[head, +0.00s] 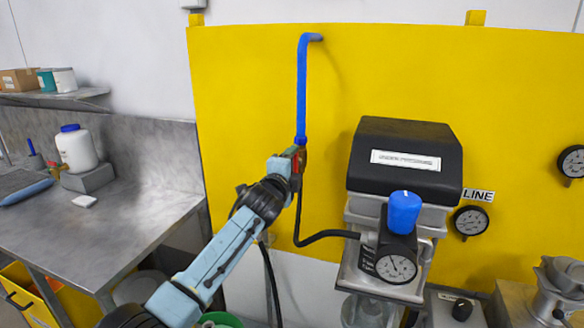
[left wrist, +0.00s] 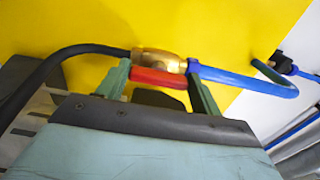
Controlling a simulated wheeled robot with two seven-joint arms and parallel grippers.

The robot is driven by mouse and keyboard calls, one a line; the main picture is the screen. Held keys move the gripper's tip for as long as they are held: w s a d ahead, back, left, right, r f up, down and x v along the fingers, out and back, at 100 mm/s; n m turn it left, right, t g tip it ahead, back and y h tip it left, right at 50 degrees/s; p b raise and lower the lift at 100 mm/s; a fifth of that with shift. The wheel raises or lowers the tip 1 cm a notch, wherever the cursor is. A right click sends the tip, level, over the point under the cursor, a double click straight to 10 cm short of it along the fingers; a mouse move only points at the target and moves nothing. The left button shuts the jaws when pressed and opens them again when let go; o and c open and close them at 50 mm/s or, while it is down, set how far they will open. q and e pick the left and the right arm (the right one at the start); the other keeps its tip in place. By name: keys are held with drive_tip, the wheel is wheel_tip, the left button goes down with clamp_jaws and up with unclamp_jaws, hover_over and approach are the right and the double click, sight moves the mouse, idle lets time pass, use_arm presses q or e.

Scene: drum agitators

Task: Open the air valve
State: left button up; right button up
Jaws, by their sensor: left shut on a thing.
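The air valve has a brass body (left wrist: 160,64) with a red handle (left wrist: 158,78), set in line between a blue pipe (left wrist: 235,78) and a black hose (left wrist: 75,51). In the left wrist view the red handle lies along the brass body. My left gripper (left wrist: 160,88) has its green fingers at either end of the red handle, shut on it. In the head view the left gripper (head: 296,160) is at the lower end of the vertical blue pipe (head: 302,90) and hides most of the valve. My right gripper is not in view.
A yellow panel (head: 250,80) stands behind the valve. To the right is a black-topped unit (head: 405,145) with a blue-knobbed regulator (head: 404,212) and gauge (head: 396,268). A steel bench (head: 130,215) with a white bottle (head: 76,150) is at the left.

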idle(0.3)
use_arm(q)
drive_tip(key=o, duration=1)
drive_tip(key=shift+s, duration=0.15)
drive_tip(key=v, duration=1.3)
drive_tip(key=shift+b, duration=0.3)
